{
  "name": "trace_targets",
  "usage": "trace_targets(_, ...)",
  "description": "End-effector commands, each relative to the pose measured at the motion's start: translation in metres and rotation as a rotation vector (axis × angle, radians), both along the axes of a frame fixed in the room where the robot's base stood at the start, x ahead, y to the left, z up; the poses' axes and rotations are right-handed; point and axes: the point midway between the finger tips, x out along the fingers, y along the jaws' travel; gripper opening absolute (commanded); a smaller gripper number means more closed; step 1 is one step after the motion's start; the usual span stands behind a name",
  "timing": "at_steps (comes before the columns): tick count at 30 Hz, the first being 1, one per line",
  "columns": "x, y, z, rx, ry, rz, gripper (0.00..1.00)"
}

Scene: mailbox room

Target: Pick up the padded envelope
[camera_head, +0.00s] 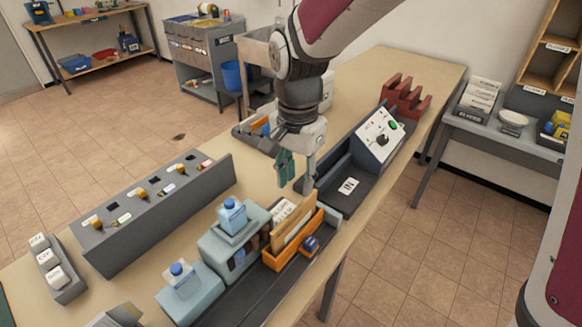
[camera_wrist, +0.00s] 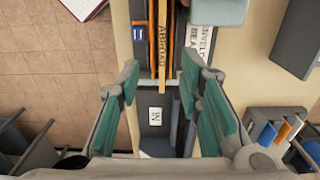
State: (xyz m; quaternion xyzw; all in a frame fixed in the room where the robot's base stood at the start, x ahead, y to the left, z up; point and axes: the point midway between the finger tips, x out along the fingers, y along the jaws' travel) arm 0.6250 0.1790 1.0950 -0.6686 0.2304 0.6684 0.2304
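A tan envelope (camera_head: 303,222), which looks like the padded envelope, stands upright in an orange holder (camera_head: 275,262) on the table. In the wrist view the tan envelope (camera_wrist: 188,60) shows as a narrow upright edge beside the orange holder (camera_wrist: 178,20). My gripper (camera_head: 297,182) hangs above the table, behind the holder and near the IN tray. Its two teal-padded fingers are wide apart with nothing between them. In the wrist view my gripper (camera_wrist: 168,88) is open, with the envelope's near end reaching into the gap in the picture. No contact shows.
A dark IN tray (camera_head: 345,188) with a control box (camera_head: 380,138) lies right of my gripper. A grey panel with knobs (camera_head: 155,210) stands left. Pale blue dispensers (camera_head: 235,235) stand close beside the holder. A red rack (camera_head: 405,97) is farther back.

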Motion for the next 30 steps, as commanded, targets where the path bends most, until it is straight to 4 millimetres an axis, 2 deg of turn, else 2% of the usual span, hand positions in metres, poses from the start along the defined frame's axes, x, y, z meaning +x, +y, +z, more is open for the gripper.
trace_targets(10, -0.001, -0.001, -0.062, -0.002, 0.004, 0.001, 0.33)
trace_targets(20, 0.0, 0.0, -0.088, -0.002, 0.003, 0.001, 0.33)
trace_targets(27, 0.003, 0.001, -0.121, -0.001, 0.003, 0.0, 0.33)
trace_targets(30, 0.003, 0.001, -0.129, -0.001, 0.002, 0.001, 0.33)
